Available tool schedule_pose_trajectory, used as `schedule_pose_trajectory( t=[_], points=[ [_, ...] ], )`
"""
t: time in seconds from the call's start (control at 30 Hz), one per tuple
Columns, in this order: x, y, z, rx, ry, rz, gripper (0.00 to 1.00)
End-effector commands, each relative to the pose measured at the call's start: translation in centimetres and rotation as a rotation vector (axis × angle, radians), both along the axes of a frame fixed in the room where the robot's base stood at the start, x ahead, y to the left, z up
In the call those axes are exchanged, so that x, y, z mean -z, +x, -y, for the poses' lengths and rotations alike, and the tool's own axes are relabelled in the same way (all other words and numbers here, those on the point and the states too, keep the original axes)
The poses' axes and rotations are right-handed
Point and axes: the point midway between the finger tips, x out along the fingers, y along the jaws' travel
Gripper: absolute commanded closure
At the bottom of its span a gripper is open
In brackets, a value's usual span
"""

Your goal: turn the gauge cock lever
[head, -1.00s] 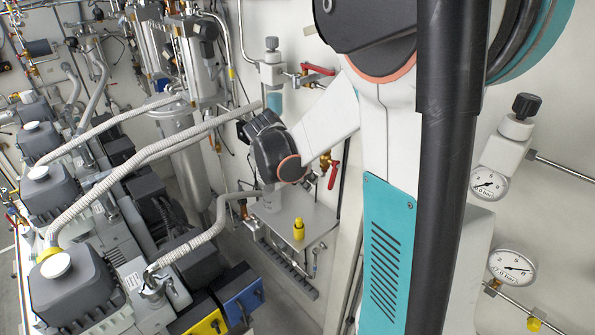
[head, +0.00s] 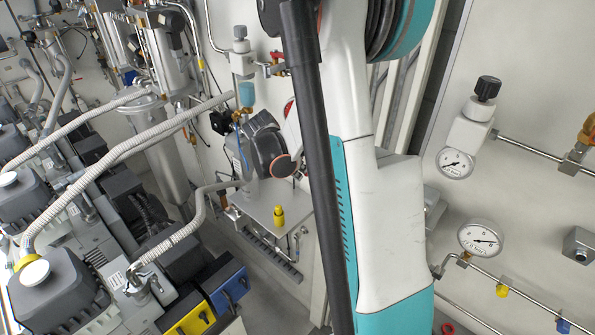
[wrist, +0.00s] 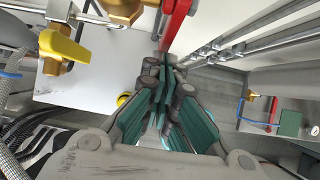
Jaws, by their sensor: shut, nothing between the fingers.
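In the wrist view, a red lever (wrist: 176,22) stands close beyond my fingertips, by a brass fitting (wrist: 122,10). A yellow lever (wrist: 62,48) sits on another brass valve at the upper left. I cannot tell which of the two is the gauge cock lever. My gripper (wrist: 164,88) is shut and empty, its teal fingers together below the red lever in the picture. Whether a fingertip touches the lever is unclear. In the head view my arm hides the fingers. A red handle (head: 277,56) shows there on the wall piping, left of my arm.
Vacuum pumps (head: 45,280) with ribbed hoses fill the left. A grey shelf (head: 250,203) with a yellow knob (head: 279,215) lies below my wrist. Pressure gauges (head: 480,239) and thin pipes line the right wall. Metal pipes (wrist: 240,38) run close right of my fingers.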

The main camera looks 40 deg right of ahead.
Motion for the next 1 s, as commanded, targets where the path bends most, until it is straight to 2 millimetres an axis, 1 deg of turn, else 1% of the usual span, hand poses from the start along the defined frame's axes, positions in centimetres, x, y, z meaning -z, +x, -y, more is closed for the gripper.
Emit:
schedule_pose_trajectory(
  t=[0.27, 0.47, 0.63, 1.0],
  points=[
    [1.2, 0.0, 0.3, 0.0, -0.086, 0.005, 1.0],
    [1.6, 0.1, 0.9, 0.001, -0.133, 0.011, 1.0],
    [1.6, 0.1, 1.2, 0.001, -0.132, 0.01, 1.0],
    [1.5, 0.1, 1.2, 0.0, -0.132, 0.01, 1.0]
  ],
)
